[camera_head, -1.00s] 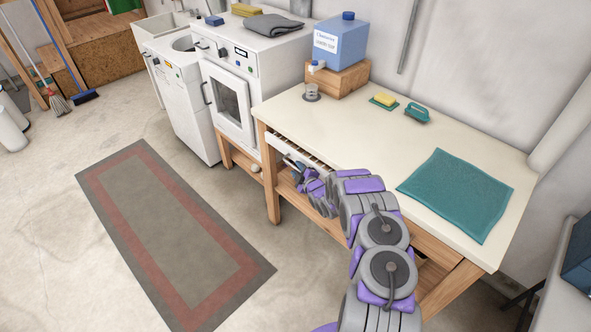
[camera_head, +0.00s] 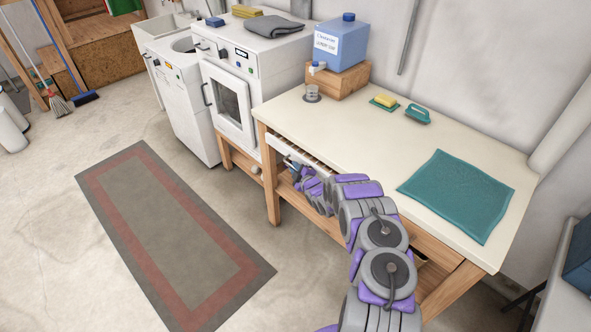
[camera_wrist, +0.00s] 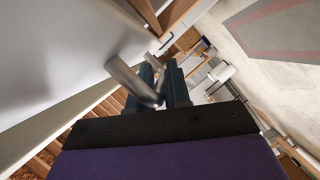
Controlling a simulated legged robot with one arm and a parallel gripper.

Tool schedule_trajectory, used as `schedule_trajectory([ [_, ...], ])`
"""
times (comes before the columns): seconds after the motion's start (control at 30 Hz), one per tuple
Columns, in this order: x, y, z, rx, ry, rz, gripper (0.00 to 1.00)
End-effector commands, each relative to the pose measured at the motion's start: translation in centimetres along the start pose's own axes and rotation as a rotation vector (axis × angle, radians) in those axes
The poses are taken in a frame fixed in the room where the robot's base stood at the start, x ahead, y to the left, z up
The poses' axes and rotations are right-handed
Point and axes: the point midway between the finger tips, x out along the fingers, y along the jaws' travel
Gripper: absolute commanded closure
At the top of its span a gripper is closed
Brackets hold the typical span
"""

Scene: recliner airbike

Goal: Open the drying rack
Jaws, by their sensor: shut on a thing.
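The drying rack (camera_head: 285,144) is a white-fronted pull-out under the worktop's front edge, at its left part. A narrow band of brown slats shows behind its front, so it stands slightly out. In the wrist view its white front (camera_wrist: 60,50) fills the upper left, with wooden slats (camera_wrist: 40,160) below it. My gripper (camera_head: 291,166) is at the rack's front. In the wrist view my gripper (camera_wrist: 173,88) has its dark fingers shut on the grey metal handle (camera_wrist: 128,78). My arm hides the right part of the rack.
The worktop (camera_head: 345,125) carries a blue detergent container (camera_head: 340,45), a glass, a sponge, a brush and a teal mat (camera_head: 457,195). A white dryer (camera_head: 232,95) stands left of the table. A grey-red rug (camera_head: 165,225) lies on open floor in front.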

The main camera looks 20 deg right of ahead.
Motion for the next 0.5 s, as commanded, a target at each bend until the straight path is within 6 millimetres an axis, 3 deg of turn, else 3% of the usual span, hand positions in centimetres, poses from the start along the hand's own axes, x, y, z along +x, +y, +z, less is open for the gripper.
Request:
schedule_trajectory([
  [0.5,0.02,-0.17,-0.11,-0.001,0.001,-0.003,1.0],
])
